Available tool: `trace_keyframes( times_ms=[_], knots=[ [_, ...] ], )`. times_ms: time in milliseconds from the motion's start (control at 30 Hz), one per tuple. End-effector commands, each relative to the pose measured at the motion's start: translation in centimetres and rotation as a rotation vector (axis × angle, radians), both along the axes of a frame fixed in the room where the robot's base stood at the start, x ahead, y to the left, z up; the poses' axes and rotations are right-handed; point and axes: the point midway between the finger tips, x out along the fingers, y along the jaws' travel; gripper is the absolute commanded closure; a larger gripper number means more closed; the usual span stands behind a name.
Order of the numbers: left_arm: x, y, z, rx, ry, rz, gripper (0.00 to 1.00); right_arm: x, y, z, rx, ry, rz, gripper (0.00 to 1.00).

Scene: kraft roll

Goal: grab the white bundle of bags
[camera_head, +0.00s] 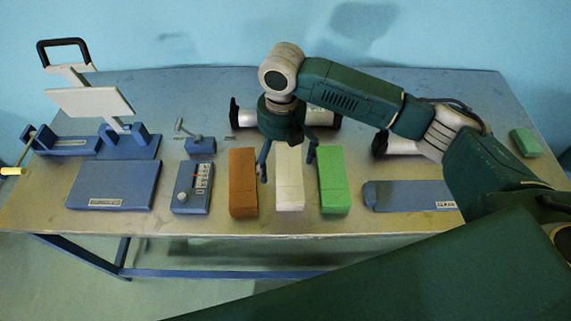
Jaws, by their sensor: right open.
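The white bundle of bags (289,188) lies lengthwise on the table between a brown bundle (242,184) on its left and a green bundle (333,182) on its right. My right gripper (289,166) points down over the far part of the white bundle. Its fingers are open, one toward the brown bundle's side and one toward the green bundle's side. The gripper hides the white bundle's far end. I cannot tell whether the fingers touch anything. My left gripper is not in view.
Left are a blue control box (192,187), a flat blue plate (114,186) and a blue stand with a black handle (64,44). Right are a flat blue device (408,196) and a small green block (525,142). A roller (323,118) lies behind the gripper.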

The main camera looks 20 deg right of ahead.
Motion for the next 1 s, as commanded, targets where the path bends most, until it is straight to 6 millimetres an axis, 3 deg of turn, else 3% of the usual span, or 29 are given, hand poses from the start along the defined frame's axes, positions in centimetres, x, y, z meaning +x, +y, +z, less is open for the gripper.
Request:
trace_keyframes(
  times_ms=[167,500,667,1000],
  knots=[
    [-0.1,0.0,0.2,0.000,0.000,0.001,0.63,0.7,-1.4,0.5,-0.028,0.012,0.061,0.00],
    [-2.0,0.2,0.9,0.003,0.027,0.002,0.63,0.7,-1.3,-4.1,-0.027,0.011,0.063,0.00],
    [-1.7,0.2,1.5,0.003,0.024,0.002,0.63,0.7,-1.2,-5.2,-0.028,0.011,0.063,0.00],
    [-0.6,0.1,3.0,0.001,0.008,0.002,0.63,1.0,-1.1,-9.5,-0.028,0.009,0.062,0.00]
  ],
)
